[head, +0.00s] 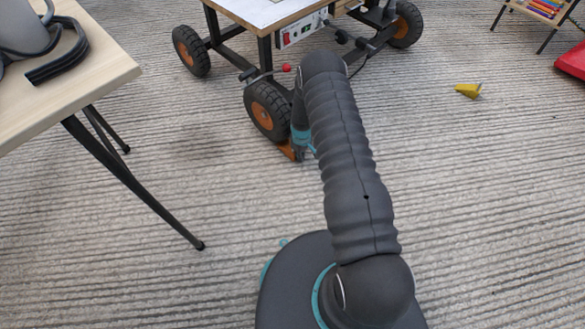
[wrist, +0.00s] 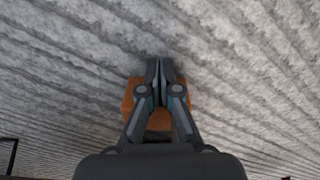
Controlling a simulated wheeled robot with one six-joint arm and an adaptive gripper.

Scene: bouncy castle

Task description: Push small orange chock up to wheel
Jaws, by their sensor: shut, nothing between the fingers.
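The small orange chock (head: 287,151) lies on the ribbed floor by the front wheel (head: 267,111) of the wheeled cart. My arm and gripper cover much of it in the head view. Whether it touches the tyre cannot be told. The wheel is a black tyre with an orange hub. My gripper (head: 300,158) is low at the chock, fingers downward. In the wrist view the shut gripper (wrist: 159,65) is over the orange chock (wrist: 128,100), which shows on both sides of the fingers. The wheel is not seen in the wrist view.
The cart (head: 268,12) has further wheels behind. A table (head: 70,84) with thin black legs stands at left. A yellow wedge-like piece (head: 468,90) lies on the floor at right. A red object (head: 572,61) is at the right edge. Floor between is clear.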

